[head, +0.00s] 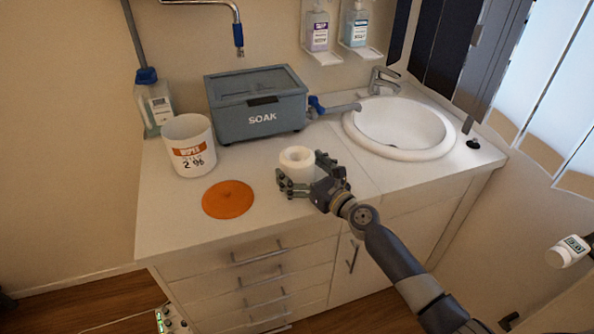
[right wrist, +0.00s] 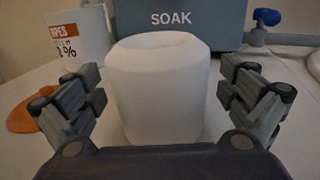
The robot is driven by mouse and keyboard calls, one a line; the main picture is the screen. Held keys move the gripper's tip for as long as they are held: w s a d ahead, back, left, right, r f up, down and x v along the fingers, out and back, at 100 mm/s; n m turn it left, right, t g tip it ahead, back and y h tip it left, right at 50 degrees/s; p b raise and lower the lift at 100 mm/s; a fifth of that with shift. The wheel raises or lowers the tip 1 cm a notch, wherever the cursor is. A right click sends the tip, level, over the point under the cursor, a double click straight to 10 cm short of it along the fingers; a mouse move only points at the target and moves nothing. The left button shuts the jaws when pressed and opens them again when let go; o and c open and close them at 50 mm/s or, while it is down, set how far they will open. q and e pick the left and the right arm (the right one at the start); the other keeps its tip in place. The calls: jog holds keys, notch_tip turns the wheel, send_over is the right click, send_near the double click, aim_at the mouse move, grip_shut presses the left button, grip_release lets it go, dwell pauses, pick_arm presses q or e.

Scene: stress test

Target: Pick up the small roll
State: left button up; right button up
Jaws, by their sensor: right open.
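The small white roll (head: 297,163) stands upright on the counter, in front of the grey SOAK box. My right gripper (head: 307,184) is around it from the front right, with its fingers open on either side. In the right wrist view the roll (right wrist: 157,90) stands between the two open fingers (right wrist: 160,105). A gap shows between the roll and the fingers on each side. The palm hides the roll's lower front edge there. My left gripper is not in view.
The SOAK box (head: 256,104) stands behind the roll. A white wipes tub (head: 190,146) and an orange disc (head: 228,199) are to the left. A round sink (head: 400,125) with a tap is to the right. The counter's front strip is clear.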

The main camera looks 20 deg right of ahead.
jog(key=shift+w+a, duration=0.1)
jog(key=shift+w, duration=0.05)
jog(key=c, duration=1.3)
jog(key=shift+r, duration=0.1)
jog(key=shift+r, duration=0.1)
